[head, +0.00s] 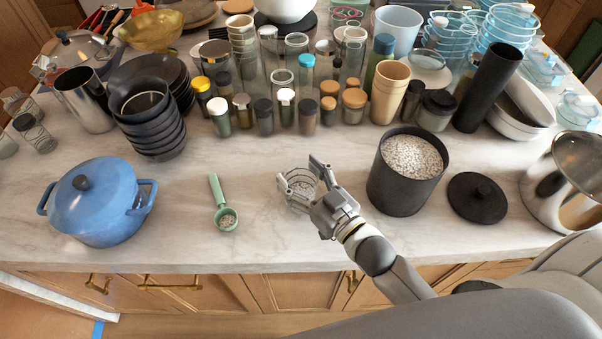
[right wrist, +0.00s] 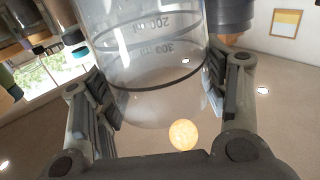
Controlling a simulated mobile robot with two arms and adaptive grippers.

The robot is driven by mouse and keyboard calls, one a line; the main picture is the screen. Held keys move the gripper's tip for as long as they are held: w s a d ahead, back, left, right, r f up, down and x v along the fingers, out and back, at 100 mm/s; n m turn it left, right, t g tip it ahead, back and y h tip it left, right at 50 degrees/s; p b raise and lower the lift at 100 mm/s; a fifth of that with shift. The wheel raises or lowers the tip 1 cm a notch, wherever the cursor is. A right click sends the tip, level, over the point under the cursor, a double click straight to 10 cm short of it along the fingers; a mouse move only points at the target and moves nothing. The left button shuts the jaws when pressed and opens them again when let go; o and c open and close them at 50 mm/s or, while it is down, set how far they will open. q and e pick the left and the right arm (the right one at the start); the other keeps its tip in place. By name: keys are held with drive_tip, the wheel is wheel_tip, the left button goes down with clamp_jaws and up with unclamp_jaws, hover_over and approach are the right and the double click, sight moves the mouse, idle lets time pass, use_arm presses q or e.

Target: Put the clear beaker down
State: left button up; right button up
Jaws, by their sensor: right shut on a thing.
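The clear beaker (head: 299,186) is at the middle of the counter, between the fingers of my right gripper (head: 300,187). In the right wrist view the clear beaker (right wrist: 150,60) shows volume markings and a dark line around it. The finger pads of the right gripper (right wrist: 160,95) sit on both its sides. In the head view the beaker is partly hidden by the fingers, and I cannot tell whether its base touches the counter. My left gripper is not in view.
A green scoop (head: 220,207) and blue pot (head: 99,203) lie to the left. A dark canister of grains (head: 403,188) and black lid (head: 477,197) stand to the right. Many jars crowd the back. The counter (head: 262,245) is clear in front.

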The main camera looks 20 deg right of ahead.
drive_tip(key=shift+r+p, duration=0.1)
drive_tip(key=shift+p, duration=0.35)
idle(0.6)
drive_tip(key=shift+f+b, duration=0.5)
drive_tip(key=shift+f, duration=0.35)
idle(1.0)
drive_tip(key=o, duration=1.5)
drive_tip(key=v, duration=1.2)
